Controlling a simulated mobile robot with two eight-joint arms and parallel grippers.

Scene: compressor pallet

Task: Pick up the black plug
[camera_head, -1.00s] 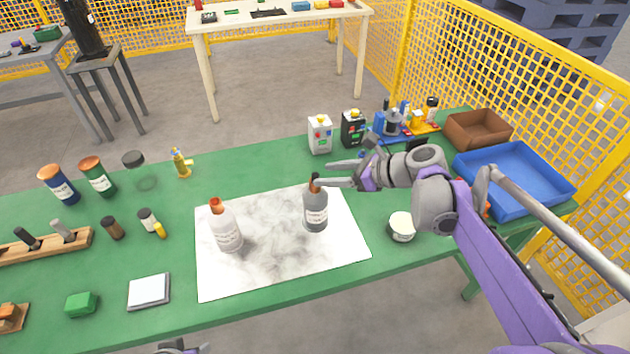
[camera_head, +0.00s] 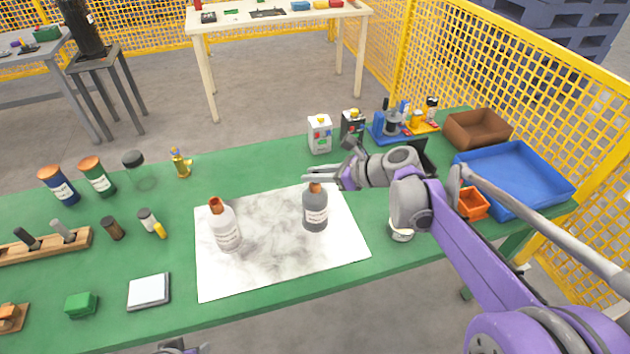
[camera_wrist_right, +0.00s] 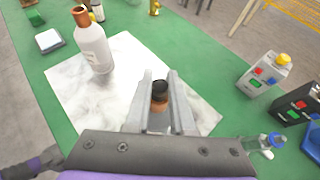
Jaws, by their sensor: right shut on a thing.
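The black plug (camera_wrist_right: 160,86) shows between the two fingertips of my right gripper (camera_wrist_right: 160,78) in the right wrist view. My right gripper (camera_head: 309,178) is shut on it, at the top of the grey bottle (camera_head: 315,210). The bottle's brown neck (camera_head: 315,187) shows just below the fingers; whether the plug still touches it is hard to tell. The fingers mostly hide the plug in the head view. The grey bottle stands upright on the marbled white sheet (camera_head: 275,270). A grey piece at the bottom edge seems to be my left gripper (camera_head: 180,348), mostly cut off.
A pale bottle (camera_head: 224,230) with a brown neck stands upright to the left on the same sheet. A white box (camera_head: 320,135) and a black box (camera_head: 352,125) stand behind my right gripper. A blue tray (camera_head: 520,175) lies at right. The table's front middle is clear.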

